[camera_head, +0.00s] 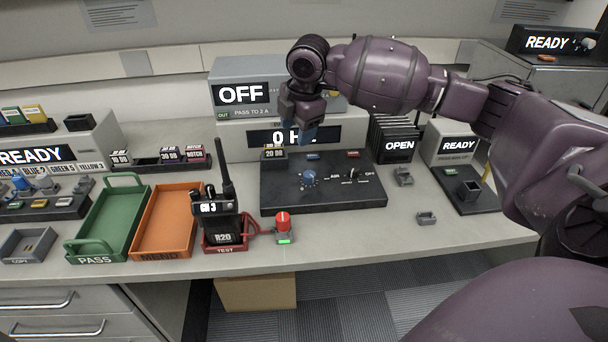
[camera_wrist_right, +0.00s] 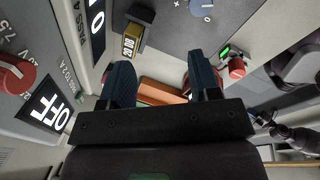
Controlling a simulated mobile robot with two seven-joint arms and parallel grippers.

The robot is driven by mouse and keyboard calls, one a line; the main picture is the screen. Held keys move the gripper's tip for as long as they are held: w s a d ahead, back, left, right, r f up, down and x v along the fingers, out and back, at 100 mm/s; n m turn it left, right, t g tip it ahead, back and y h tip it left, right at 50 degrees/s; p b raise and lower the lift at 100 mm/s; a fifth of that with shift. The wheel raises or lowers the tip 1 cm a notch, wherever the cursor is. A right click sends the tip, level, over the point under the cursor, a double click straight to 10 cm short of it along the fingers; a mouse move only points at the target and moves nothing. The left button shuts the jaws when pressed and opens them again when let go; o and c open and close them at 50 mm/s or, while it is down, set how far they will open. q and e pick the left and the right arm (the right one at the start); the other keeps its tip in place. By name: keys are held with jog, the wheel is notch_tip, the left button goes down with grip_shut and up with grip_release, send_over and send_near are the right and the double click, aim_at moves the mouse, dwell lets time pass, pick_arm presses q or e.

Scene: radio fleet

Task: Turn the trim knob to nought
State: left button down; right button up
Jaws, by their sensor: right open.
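The blue trim knob (camera_head: 308,178) sits on the black sloped panel (camera_head: 330,196) in the middle of the bench. In the right wrist view the blue knob (camera_wrist_right: 203,8) is cut by the top edge, with a 0 mark beside it. My left gripper is not in view.
A small attenuator block (camera_head: 273,153) sits at the panel's back left. Bench at the front right is mostly clear.

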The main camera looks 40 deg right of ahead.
aim_at(309, 174)
jog(key=s+f, duration=0.1)
jog(key=f, duration=0.2)
jog(key=s+f+n+g+b, duration=0.1)
jog(key=f, duration=0.2)
jog(key=s+d+f+n+g+b, duration=0.1)
jog(key=f, duration=0.2)
jog(key=shift+s+f, duration=0.1)
jog(key=shift+f, duration=0.15)
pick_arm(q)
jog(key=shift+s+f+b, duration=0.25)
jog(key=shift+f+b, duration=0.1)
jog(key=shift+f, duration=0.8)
pick_arm(e)
jog(key=shift+f, duration=0.7)
